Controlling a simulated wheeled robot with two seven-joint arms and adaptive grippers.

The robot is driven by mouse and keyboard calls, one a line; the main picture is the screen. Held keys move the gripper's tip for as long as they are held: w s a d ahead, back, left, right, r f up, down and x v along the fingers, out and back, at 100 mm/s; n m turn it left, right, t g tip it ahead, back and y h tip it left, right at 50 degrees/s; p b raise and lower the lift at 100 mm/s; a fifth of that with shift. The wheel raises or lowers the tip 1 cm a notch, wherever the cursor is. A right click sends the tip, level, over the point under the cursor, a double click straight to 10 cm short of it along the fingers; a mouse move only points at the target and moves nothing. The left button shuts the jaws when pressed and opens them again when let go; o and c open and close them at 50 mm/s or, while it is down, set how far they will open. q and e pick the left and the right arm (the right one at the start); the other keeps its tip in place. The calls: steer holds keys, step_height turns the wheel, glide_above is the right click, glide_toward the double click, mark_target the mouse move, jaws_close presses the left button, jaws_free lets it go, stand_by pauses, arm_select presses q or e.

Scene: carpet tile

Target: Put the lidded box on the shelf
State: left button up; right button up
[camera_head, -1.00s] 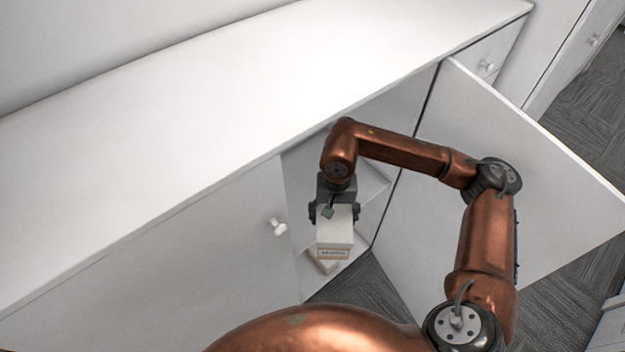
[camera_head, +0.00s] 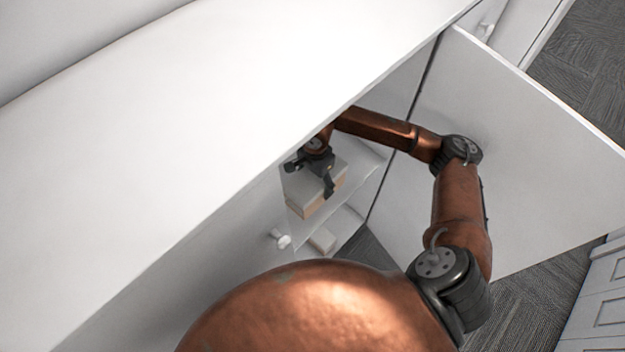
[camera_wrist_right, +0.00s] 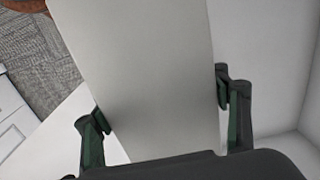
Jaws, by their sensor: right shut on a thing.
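The lidded box (camera_head: 302,207), with a pale lid and a tan lower part, is held inside the cabinet opening. My right gripper (camera_head: 312,178) is shut on it, its fingers on either side. In the right wrist view the pale lid (camera_wrist_right: 145,60) fills the middle between the fingers (camera_wrist_right: 160,108). The shelf (camera_head: 362,180) is a white board inside the cabinet, beside and below the box. I cannot tell whether the box touches it. My left gripper is not in view.
The cabinet door (camera_head: 510,150) stands open to the right of my arm. The white cabinet top (camera_head: 200,110) overhangs the opening. Another small box (camera_head: 322,240) sits lower in the cabinet. A closed door with a knob (camera_head: 280,238) is at the left.

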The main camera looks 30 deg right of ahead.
steer(key=w+f, duration=0.1)
steer(key=w+d+f, duration=0.1)
steer(key=w+f, duration=0.1)
steer(key=w+d+f, duration=0.1)
steer(key=f, duration=0.1)
steer(key=shift+w+f+b, duration=0.1)
steer(key=shift+w+b, duration=0.2)
steer(key=shift+w+d+f, duration=0.1)
steer(key=shift+w+f, duration=0.4)
steer(key=shift+f, duration=1.65)
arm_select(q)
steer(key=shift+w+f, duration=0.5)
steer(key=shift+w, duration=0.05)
arm_select(e)
steer(key=shift+f+b, duration=0.1)
steer(key=shift+b, duration=0.25)
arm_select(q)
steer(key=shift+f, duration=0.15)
arm_select(e)
steer(key=o, duration=1.7)
